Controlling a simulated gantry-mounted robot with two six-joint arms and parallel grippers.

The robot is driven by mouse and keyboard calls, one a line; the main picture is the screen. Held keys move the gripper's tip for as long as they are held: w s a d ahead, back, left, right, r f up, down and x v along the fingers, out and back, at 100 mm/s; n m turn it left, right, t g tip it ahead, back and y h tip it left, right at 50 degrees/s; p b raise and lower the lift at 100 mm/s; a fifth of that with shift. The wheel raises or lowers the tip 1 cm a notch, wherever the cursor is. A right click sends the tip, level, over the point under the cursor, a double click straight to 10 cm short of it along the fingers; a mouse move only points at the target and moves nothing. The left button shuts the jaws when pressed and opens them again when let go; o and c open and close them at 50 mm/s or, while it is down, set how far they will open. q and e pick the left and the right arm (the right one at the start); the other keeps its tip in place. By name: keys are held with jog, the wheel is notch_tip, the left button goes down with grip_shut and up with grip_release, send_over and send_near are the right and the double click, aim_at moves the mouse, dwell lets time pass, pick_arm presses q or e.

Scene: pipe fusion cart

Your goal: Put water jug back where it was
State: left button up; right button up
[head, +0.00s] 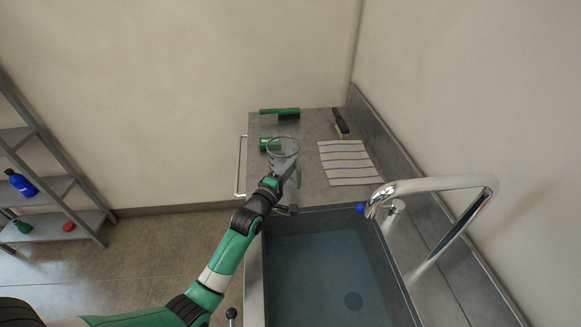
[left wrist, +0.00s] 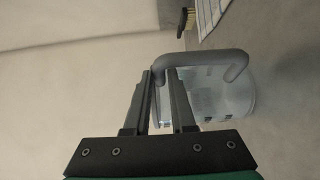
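The clear water jug (head: 284,152) is at the left part of the grey counter, beyond the sink. My left gripper (head: 285,190) is at its near side. In the left wrist view the jug (left wrist: 228,100) lies just past the fingers, with its grey handle (left wrist: 208,59) towards me. One end of the handle passes between the fingertips (left wrist: 159,76), which look closed on it. Whether the jug's base touches the counter is hard to tell. My right gripper is not in view.
A green cylinder (head: 264,144) stands close to the jug's left. A green-handled brush (head: 282,112), another brush (head: 340,124) and a striped cloth (head: 348,163) lie on the counter. The water-filled sink (head: 330,265) and chrome tap (head: 437,188) are nearer, to the right.

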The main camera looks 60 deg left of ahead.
pick_arm(q)
jog(key=o, duration=0.3)
jog(key=shift+o, duration=0.2)
jog(key=shift+r, duration=0.1)
jog(key=p+v, duration=0.3)
jog(key=v, duration=0.9)
